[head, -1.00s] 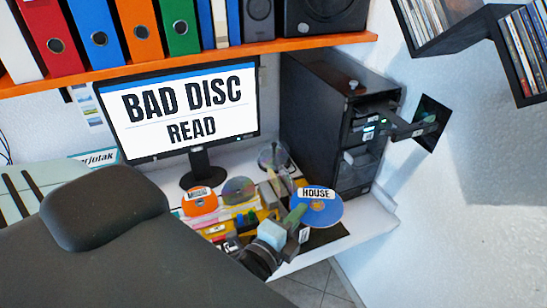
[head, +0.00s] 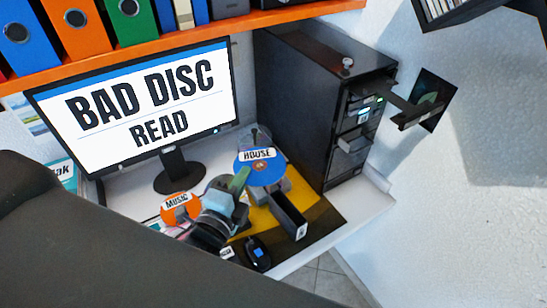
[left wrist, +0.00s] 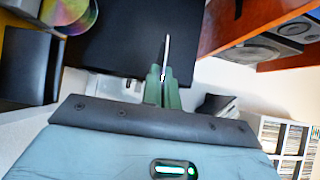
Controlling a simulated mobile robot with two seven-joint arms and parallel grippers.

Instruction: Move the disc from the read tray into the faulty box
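My left gripper (head: 240,182) has green fingertips that meet the left edge of a blue disc labelled HOUSE (head: 262,174). The disc is held up over the desk. In the left wrist view, the fingers (left wrist: 163,88) are shut on a thin disc seen edge-on (left wrist: 167,50). A long black open box (head: 288,212) stands on the yellow and black mat, just right of and below the disc. Its small label is too small to read. The black tower (head: 300,105) has an extended tray (head: 412,115) on its right side; I see no disc lying on it. My right gripper is not in view.
The monitor (head: 145,95) reads "BAD DISC READ". An orange disc labelled MUSIC (head: 180,209) stands left of my gripper. A black device with a blue display (head: 258,254) sits by the front edge. An orange shelf (head: 200,38) with binders crosses above. The white desk's right end is bare.

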